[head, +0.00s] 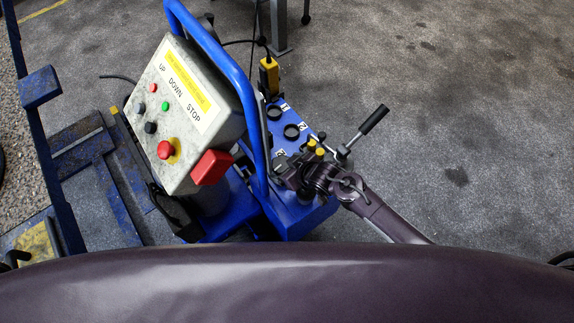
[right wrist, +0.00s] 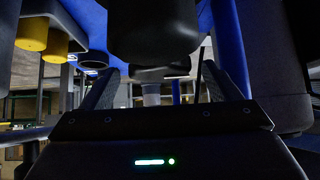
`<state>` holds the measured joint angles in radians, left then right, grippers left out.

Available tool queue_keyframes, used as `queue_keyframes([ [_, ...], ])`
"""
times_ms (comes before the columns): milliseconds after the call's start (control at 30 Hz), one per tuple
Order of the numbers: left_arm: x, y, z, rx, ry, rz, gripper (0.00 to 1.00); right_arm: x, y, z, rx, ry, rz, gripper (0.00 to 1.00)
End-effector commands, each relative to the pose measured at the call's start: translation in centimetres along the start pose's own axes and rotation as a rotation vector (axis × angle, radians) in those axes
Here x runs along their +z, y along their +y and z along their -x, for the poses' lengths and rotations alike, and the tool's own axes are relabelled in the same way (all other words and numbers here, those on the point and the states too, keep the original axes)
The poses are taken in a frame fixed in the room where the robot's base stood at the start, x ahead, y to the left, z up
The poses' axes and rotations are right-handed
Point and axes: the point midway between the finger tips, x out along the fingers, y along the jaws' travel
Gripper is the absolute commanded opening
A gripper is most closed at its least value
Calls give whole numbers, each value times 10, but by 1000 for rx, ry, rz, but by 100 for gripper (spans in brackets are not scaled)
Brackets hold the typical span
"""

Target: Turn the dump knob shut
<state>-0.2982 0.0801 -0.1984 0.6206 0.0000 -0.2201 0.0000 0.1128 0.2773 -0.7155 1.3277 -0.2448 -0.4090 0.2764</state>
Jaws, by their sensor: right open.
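My right gripper (head: 290,172) reaches in from the lower right to the blue pump unit (head: 306,218), beside the control box. In the right wrist view its two dark fingers (right wrist: 160,88) stand apart, open. A small pale cylinder with a dark top (right wrist: 152,92) shows between them; I cannot tell whether this is the dump knob, or whether a finger touches it. A large black rounded part (right wrist: 153,30) hangs nearer the camera. In the head view the gripper and wrist cover this part of the unit. My left gripper is not in view.
Two yellow caps (head: 316,148) stand close behind the gripper, also at the wrist view's left (right wrist: 45,38). A black-handled lever (head: 373,120) sticks out at the right. The control box (head: 185,105) and blue tube frame (head: 240,85) stand left. Floor at right is clear.

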Motion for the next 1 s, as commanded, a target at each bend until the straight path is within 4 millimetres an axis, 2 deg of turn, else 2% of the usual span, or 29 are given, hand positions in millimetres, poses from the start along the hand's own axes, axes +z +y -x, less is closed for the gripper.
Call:
queue_keyframes([
  [133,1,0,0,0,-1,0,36,0,0,0,0,1,0,83],
  [167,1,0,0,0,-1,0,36,0,0,0,0,1,0,81],
  [500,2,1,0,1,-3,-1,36,0,0,0,0,0,0,39],
  [1000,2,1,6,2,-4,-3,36,-1,-2,0,99,1,-100,39],
])
